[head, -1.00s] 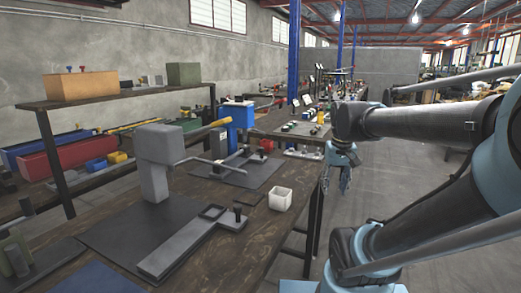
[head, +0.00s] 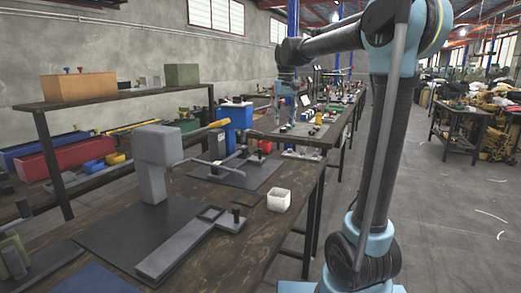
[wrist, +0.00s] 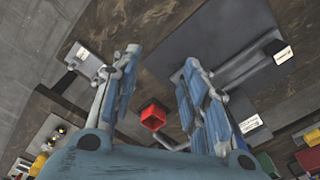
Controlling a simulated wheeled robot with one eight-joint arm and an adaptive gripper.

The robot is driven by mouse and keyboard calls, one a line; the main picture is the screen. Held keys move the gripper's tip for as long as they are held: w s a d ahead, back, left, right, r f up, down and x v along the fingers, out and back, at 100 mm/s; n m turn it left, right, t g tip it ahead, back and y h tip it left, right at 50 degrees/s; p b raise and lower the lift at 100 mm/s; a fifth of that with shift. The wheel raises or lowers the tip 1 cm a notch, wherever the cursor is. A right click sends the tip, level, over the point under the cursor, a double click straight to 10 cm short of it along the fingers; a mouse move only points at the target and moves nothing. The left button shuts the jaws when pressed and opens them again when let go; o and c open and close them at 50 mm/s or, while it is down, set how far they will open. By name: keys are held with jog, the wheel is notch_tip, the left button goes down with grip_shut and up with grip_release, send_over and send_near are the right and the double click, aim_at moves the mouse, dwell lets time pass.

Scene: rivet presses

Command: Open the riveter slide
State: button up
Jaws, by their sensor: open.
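The near riveter (head: 155,165) is a grey press with a yellow-handled lever, standing on a dark mat on the workbench. Its slide, a long grey bar (head: 175,249) with a square frame and a dark upright knob (head: 236,212), lies along the mat toward the right. A second, blue riveter (head: 237,118) stands farther back on the same bench. My gripper (head: 287,103) is raised beyond the blue riveter, apart from both presses. In the wrist view my gripper (wrist: 163,58) has its fingers spread and nothing between them. A grey press part (wrist: 240,70) on a dark mat shows there; I cannot tell which riveter it is.
A white open box (head: 279,200) stands near the bench's right edge. A red box (wrist: 153,115) shows below my fingers in the wrist view. A shelf (head: 120,97) with boxes runs behind the near riveter. The floor (head: 450,230) at right is largely clear.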

jog(key=r, duration=0.2)
send_over(260, 149)
jog(key=shift+n+g, duration=0.3)
notch_tip(260, 149, down, 18)
jog(key=shift+w+r, duration=0.1)
jog(key=shift+d, duration=0.1)
grip_shut()
